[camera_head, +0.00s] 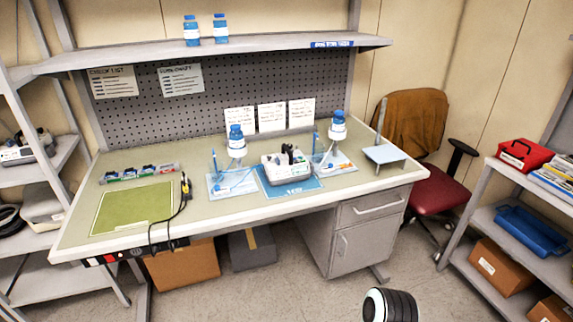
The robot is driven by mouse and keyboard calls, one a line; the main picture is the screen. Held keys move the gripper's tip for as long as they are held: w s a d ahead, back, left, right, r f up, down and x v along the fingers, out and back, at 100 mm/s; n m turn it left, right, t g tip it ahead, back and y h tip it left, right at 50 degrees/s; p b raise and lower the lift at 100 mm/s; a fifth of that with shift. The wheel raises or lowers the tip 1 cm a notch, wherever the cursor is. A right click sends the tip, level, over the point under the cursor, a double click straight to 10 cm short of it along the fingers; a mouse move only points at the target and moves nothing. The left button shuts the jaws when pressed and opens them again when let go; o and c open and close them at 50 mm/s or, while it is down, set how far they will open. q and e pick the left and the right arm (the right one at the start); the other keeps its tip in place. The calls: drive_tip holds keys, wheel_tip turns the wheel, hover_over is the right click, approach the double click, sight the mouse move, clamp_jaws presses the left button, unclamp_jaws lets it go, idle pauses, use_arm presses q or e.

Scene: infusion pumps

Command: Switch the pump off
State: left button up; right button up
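The workbench (150,163) holds a white device (271,172) with dark parts on top; it sits on a blue mat (293,191) at the middle right. It looks like the pump, but its switch and display are too small to make out. On each side of it stands a blue-capped bottle on a support, the left bottle (236,140) and the right bottle (338,126), each over a pale blue-and-white tray with blue tubing. Neither of my grippers is in view.
A green mat (130,210) lies at the bench's left, with a dark cable (184,190) beside it hanging over the front edge. A red chair (440,190) stands at the right end. Shelves flank both sides. Boxes (182,265) sit under the bench. The floor in front is largely clear.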

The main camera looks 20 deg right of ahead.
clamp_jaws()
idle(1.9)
